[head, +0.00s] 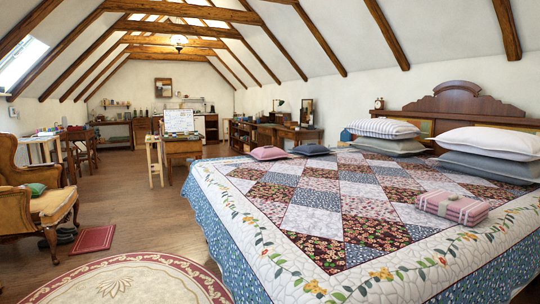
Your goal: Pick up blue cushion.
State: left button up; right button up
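A small dark blue-grey cushion (310,150) lies flat near the far left edge of the bed (335,215), and it is the likeliest match for the blue cushion. A pink cushion (268,153) lies just left of it. A small bright blue item (345,135) shows behind the striped pillow (382,128); it is mostly hidden and I cannot tell what it is. Neither of my grippers is in the head view.
The bed fills the right foreground. Pillows (490,143) lie by its headboard, and a folded pink striped cloth (452,206) lies on the quilt. An armchair (45,205), red mat (93,239) and round rug (130,280) are left. Wooden floor (150,210) is clear between.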

aim_at(312, 150)
jog(key=i+j+u, duration=0.3)
jog(key=i+j, duration=0.2)
jog(key=i+j+u, duration=0.3)
jog(key=i+j, duration=0.2)
jog(key=i+j+u, duration=0.25)
jog(key=i, duration=2.65)
jog(key=i+j, duration=0.1)
jog(key=i, duration=0.5)
jog(key=i+z, duration=0.15)
jog(key=i, duration=0.5)
jog(key=i+j, duration=0.2)
jog(key=i, duration=0.4)
jog(key=i+j+z, duration=0.15)
jog(key=i, duration=0.5)
jog(key=i+z, duration=0.35)
jog(key=i, duration=0.4)
jog(key=i+j+z, duration=0.1)
jog(key=i+z, duration=0.25)
jog(key=i, duration=0.45)
jog(key=i+z, duration=0.7)
jog(key=i+j+z, duration=0.1)
jog(key=i+z, duration=0.25)
jog(key=i+l+z, duration=0.15)
jog(key=i+z, duration=0.3)
jog(key=i, duration=0.2)
jog(key=i+z, duration=0.45)
jog(key=i, duration=0.15)
